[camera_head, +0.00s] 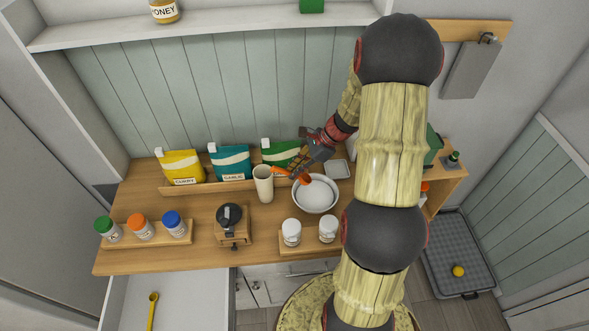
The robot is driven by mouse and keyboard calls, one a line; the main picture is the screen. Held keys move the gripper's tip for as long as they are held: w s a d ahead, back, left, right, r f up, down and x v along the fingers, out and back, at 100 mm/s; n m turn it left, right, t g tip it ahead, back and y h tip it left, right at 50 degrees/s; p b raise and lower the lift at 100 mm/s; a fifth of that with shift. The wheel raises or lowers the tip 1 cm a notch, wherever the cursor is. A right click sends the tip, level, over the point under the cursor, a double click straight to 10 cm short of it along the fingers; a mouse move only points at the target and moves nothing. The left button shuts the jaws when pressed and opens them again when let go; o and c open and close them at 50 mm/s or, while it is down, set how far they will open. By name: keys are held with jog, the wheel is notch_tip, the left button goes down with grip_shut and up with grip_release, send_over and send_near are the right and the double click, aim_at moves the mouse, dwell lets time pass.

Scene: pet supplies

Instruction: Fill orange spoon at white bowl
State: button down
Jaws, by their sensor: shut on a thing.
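The white bowl (318,201) stands on the wooden counter, right of centre, and looks pale inside. The orange spoon (303,180) overlaps the bowl's far left rim in the picture; its handle runs left and slightly back. My gripper (295,170) is shut on the orange spoon, coming from the upper right at the back left of the bowl. Whether the spoon touches the bowl, and whether its scoop holds anything, I cannot tell. The gripper hides part of the handle.
A beige cup (263,187) stands close left of the bowl. White jars (291,236) stand in front. A grinder (230,217) and several pouches (230,163) are left and behind. A small tray (338,170) lies behind right. Below, an open drawer holds a yellow spoon (152,310).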

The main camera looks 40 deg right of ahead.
aim_at(301, 176)
jog(key=shift+w+f, duration=0.1)
jog(key=shift+w, duration=0.05)
